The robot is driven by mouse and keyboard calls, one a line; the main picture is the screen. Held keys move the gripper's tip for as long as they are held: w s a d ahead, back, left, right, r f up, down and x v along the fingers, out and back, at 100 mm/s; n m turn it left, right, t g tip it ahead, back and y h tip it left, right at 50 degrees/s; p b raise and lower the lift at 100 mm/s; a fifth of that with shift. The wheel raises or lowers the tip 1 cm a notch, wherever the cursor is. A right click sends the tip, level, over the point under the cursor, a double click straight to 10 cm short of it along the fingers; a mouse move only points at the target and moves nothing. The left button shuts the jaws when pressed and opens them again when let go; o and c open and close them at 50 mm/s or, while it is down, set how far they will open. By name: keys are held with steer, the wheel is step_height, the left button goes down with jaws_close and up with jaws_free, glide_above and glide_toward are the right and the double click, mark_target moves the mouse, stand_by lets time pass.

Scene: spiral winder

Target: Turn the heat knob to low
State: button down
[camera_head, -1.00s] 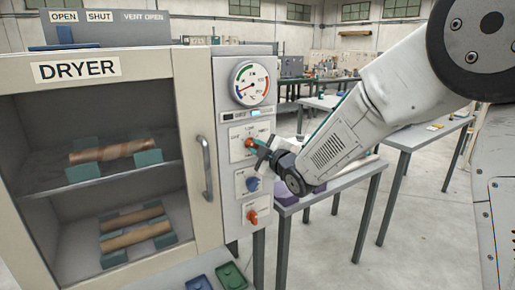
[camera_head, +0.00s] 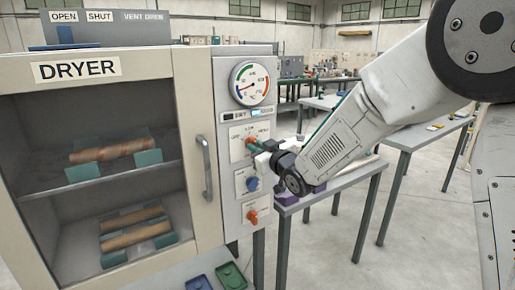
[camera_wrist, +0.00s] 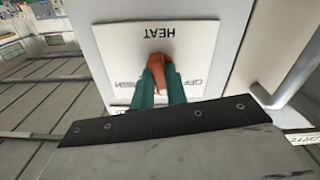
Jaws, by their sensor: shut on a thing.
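The heat knob is orange and sits on the top white plate (camera_head: 260,131) of the dryer's control panel. In the wrist view the orange knob (camera_wrist: 157,62) stands between teal fingertips, under the word HEAT on its plate (camera_wrist: 190,40). OFF reads to one side of it and a partly hidden word ending in IGH to the other. My gripper (camera_head: 252,144) reaches the plate from the right and is shut on the knob.
Below are a blue knob (camera_head: 252,183) and another orange knob (camera_head: 252,217). A round gauge (camera_head: 250,84) is above. The dryer door handle (camera_head: 206,168) is left of the panel. A grey table (camera_head: 330,186) stands behind my arm.

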steer(key=shift+m, duration=1)
steer(key=c, duration=1.4)
jaws_free()
steer(key=shift+s, duration=0.1)
steer(key=v, duration=0.7)
steer(key=shift+s+d, duration=0.25)
